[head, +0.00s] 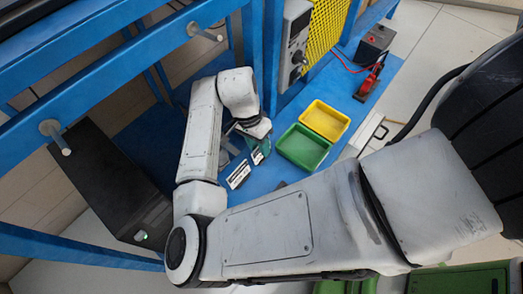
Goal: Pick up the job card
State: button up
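A small white card with dark markings (238,175), which looks like the job card, lies on the blue bench surface near the middle of the head view. My gripper (256,148) is just above and to the right of it in the picture. A dark green and pale piece shows at the gripper's end; I cannot tell whether it is a finger or something held. The fingertips are too small and partly hidden, so their opening is unclear. I cannot tell the gripper's height above the surface.
A green tray (303,147) and a yellow tray (325,121) sit right of the gripper. A red tool (370,83) and a black box (375,44) stand farther back. A blue frame post (272,60) rises close behind my arm. A black case (115,185) is at left.

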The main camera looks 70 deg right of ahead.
jog(key=shift+f, duration=0.2)
grip_shut()
jog(key=shift+r, duration=0.15)
dwell(0.4)
